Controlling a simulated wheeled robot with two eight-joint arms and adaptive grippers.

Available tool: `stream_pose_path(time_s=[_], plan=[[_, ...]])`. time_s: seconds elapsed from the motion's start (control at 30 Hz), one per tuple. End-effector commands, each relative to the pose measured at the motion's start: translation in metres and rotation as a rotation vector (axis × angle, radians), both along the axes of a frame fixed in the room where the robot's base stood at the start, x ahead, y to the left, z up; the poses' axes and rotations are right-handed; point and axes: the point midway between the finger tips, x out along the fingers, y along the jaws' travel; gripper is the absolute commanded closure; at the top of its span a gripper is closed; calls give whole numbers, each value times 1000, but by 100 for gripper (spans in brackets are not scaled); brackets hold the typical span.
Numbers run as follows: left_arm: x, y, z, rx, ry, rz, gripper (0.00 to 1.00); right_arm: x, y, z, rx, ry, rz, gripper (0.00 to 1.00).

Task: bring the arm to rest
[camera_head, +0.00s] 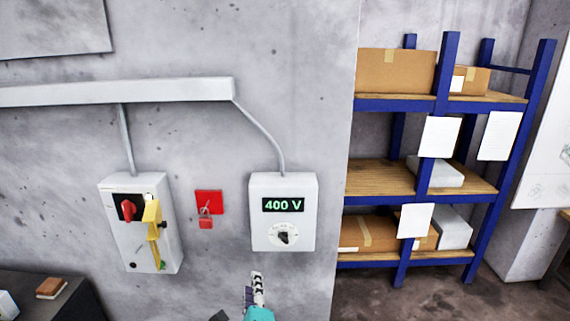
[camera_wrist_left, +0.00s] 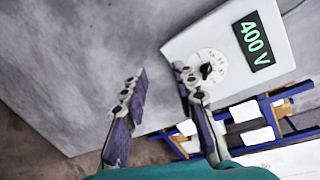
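My left gripper (camera_head: 254,288) shows at the bottom of the head view, below the meter box (camera_head: 283,240). In the left wrist view my left gripper (camera_wrist_left: 157,75) has its two fingers spread apart with nothing between them. The white meter box (camera_wrist_left: 285,60) reads 400 V and has a round dial with a black knob (camera_wrist_left: 207,71). One fingertip overlaps the edge of the dial in that view; I cannot tell whether it touches. My right gripper is not in view.
Left of the meter are a red plate with a padlock (camera_head: 206,222) and a switch box (camera_head: 137,235) with a red knob and a yellow part. Blue shelves (camera_head: 445,105) with cardboard boxes stand at the right. A dark cabinet (camera_head: 75,300) is at the lower left.

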Motion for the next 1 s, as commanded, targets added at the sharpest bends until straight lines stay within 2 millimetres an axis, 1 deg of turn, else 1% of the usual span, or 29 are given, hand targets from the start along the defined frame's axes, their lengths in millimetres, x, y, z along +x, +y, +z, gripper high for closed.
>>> stream_pose_path(time_s=[0.03,0.07,0.1,0.17,0.2,0.27,0.3,0.4,0.5,0.53,0.6,0.7,1.0], plan=[[-8,33,-12,-153,54,95,72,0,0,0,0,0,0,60],[-14,50,-21,-260,86,155,72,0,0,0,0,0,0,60],[-25,70,-33,-408,127,238,72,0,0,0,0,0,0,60],[-44,94,-51,-631,181,366,72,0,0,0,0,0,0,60],[-59,106,-62,-776,211,452,72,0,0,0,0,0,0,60],[-80,116,-77,-985,250,575,72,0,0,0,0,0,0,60],[-94,120,-85,-1116,271,650,72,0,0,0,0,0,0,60],[-122,119,-98,-1393,309,809,72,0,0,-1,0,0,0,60],[-140,112,-103,-1586,334,916,72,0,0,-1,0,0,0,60],[-143,110,-104,-1627,339,936,72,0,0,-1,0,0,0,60],[-148,106,-105,-1693,348,970,72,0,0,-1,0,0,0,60],[-151,103,-105,-1728,354,988,72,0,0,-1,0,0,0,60],[-151,103,-105,-1727,355,986,72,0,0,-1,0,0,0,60]])
